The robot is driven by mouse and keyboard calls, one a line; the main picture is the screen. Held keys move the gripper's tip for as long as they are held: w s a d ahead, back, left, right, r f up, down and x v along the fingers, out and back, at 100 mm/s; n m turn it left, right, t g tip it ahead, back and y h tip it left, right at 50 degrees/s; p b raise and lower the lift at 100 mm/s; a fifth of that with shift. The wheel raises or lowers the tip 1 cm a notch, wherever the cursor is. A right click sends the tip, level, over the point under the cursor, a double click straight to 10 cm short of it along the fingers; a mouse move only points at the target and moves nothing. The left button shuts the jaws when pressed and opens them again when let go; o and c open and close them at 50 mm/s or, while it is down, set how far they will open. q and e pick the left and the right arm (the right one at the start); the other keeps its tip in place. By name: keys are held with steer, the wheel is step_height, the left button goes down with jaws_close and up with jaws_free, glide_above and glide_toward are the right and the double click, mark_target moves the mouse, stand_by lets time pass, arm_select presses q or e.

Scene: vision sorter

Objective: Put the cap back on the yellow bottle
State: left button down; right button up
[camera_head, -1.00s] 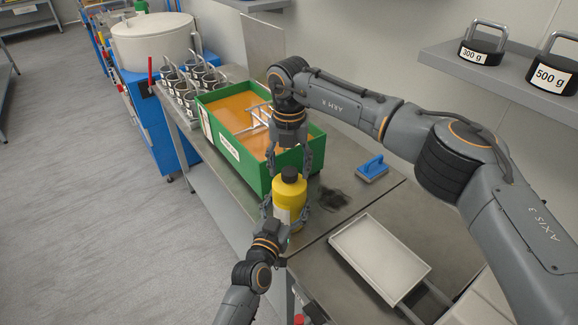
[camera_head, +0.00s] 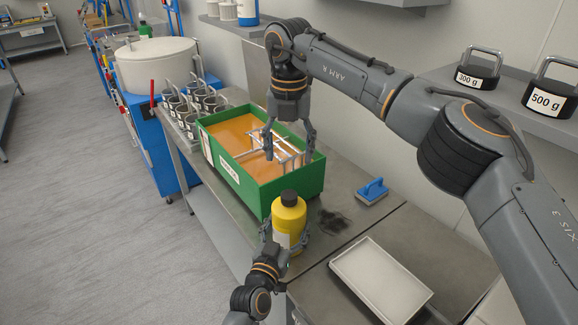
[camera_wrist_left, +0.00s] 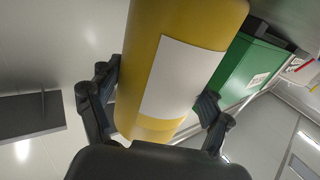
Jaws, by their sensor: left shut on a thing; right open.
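The yellow bottle (camera_head: 290,222) stands upright on the bench edge in front of the green box, with its black cap (camera_head: 289,198) on its top. My left gripper (camera_head: 283,238) is shut on the bottle's body. In the left wrist view the bottle (camera_wrist_left: 136,110) with its blank white label sits between the two fingers of that gripper (camera_wrist_left: 158,100). My right gripper (camera_head: 289,146) is open and empty, above the green box and up behind the bottle. I cannot tell how tightly the cap sits.
The green box (camera_head: 240,185) with orange contents and a white rack stands behind the bottle. A blue-handled block (camera_head: 372,192), a dark smudge and a pale tray (camera_head: 381,280) lie to the right.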

steer(key=shift+r, duration=0.4)
arm_select(q)
jaws_free()
steer(key=v, duration=1.2)
